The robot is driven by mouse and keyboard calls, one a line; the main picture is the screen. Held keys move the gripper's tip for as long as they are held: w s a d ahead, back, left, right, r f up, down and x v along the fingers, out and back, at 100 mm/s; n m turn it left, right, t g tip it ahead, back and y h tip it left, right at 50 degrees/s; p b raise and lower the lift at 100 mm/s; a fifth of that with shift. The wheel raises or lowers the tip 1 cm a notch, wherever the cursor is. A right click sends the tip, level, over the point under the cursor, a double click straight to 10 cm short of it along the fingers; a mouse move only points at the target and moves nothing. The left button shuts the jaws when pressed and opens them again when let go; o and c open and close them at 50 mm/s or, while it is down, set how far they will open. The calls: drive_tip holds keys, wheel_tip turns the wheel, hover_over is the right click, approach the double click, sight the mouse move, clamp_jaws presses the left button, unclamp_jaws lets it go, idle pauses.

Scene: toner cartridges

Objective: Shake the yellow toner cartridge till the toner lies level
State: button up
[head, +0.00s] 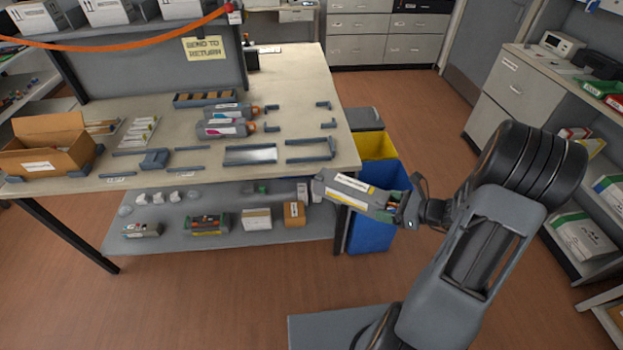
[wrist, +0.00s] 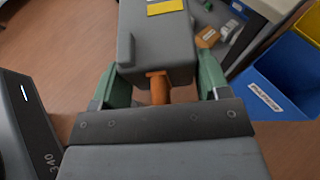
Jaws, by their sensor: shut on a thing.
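The yellow toner cartridge (head: 360,193) is a long grey body with a white label and a yellow strip. My gripper (head: 403,207) is shut on its right end and holds it in the air, off the front right corner of the table. In the wrist view the cartridge (wrist: 155,50) extends away from me between the two green fingers (wrist: 158,88), with a yellow label at the top edge and an orange part at the near end. In the head view the cartridge is tilted slightly, its far end higher. The toner inside is not visible.
The table (head: 330,100) holds two cartridges (head: 228,122) with magenta and cyan marks, several grey brackets, a metal tray (head: 250,155) and a cardboard box (head: 45,150). Yellow (head: 376,146) and blue (head: 372,232) bins stand beside the table, close behind the cartridge. Floor in front is clear.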

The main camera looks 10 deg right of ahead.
sight(348, 190)
drive_tip(key=w+a, duration=0.2)
drive_tip(key=a, duration=0.1)
drive_tip(key=w+a, duration=0.5)
drive_tip(key=a, duration=0.2)
drive_tip(key=shift+w, duration=0.15)
